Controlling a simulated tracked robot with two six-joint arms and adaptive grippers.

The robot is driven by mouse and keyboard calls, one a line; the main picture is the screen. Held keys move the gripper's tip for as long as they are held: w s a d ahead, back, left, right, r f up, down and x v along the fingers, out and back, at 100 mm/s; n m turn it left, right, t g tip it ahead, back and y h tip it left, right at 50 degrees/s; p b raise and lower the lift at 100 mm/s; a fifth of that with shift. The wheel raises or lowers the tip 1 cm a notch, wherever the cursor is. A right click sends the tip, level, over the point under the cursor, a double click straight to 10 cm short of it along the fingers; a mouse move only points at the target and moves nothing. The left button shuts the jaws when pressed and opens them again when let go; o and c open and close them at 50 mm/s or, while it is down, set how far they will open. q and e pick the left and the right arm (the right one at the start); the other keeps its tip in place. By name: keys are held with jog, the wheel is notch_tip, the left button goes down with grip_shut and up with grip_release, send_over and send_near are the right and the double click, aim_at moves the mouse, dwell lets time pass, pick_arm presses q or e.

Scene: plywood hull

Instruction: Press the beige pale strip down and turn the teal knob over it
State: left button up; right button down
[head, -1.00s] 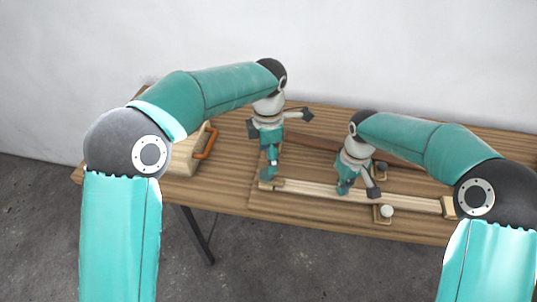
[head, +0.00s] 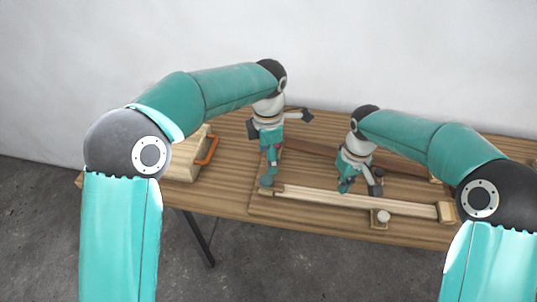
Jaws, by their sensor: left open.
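The beige pale strip (head: 410,208) lies lengthwise near the table's front edge, between end blocks. A small teal shape, seemingly the teal knob (head: 266,181), is at its left end, just below my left gripper (head: 289,138). Whether the knob lies over the strip is unclear. My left gripper is open, one finger pointing down toward the knob and one out to the right; contact cannot be told. My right gripper (head: 361,188) is over the strip's middle, fingers apart, and hides part of it. Whether it touches the strip is unclear.
A white knob (head: 383,216) sits on a small wooden block in front of the strip. A dark reddish strip (head: 310,146) runs behind, partly hidden by my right arm. A wooden box (head: 186,160) with an orange handle (head: 206,150) stands at the table's left.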

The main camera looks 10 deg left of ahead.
jog(key=shift+r+p, duration=1.05)
jog(key=shift+r, duration=0.6)
notch_tip(320, 180, up, 5)
jog(key=p, duration=0.3)
jog(key=shift+p, duration=0.3)
jog(key=shift+s, duration=0.1)
